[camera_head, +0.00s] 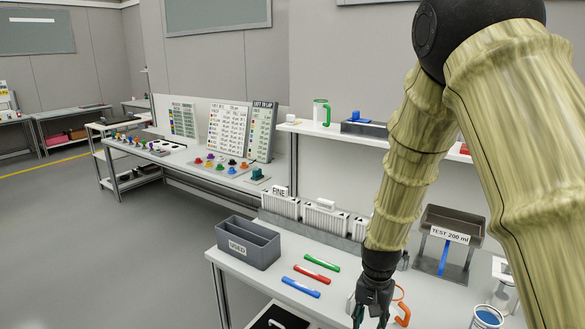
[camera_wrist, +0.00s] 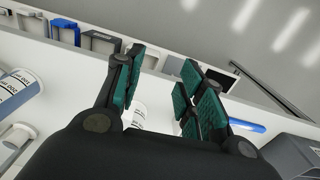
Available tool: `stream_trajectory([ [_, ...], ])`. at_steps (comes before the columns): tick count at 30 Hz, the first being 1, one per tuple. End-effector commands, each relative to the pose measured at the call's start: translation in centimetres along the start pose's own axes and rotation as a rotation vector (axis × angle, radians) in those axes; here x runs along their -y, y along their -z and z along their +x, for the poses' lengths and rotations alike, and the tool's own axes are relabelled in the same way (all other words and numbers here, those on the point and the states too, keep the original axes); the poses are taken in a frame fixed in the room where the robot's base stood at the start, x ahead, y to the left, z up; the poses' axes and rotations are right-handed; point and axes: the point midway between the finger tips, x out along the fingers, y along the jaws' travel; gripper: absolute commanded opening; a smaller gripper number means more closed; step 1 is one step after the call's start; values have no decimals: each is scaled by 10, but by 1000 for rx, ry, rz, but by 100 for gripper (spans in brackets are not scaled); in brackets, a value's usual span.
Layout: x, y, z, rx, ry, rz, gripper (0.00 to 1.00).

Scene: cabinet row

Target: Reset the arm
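My arm, with a wood-like surface, comes down from the top right of the head view. My gripper (camera_head: 371,312) hangs over the front part of the white table, close to an orange curved handle (camera_head: 402,308). In the wrist view my gripper (camera_wrist: 160,92) has its green-padded fingers spread apart, with nothing held between them. A white round thing (camera_wrist: 139,112) shows between the fingers, lower down; I cannot tell how far below.
A grey bin marked USED (camera_head: 248,246) stands left on the table (camera_head: 235,278). Green (camera_head: 322,262), red (camera_head: 312,275) and blue (camera_head: 300,287) pens lie beside it. The floor at left is clear.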

Motion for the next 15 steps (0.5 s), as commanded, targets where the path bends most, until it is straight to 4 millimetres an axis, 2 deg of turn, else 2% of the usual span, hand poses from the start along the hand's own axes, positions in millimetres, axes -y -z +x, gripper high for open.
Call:
stream_trajectory([
  [8,-22,-19,54,0,-10,-53,39],
  [11,-34,-32,81,1,-14,-83,39],
  [15,-58,-58,129,2,-20,-143,39],
])
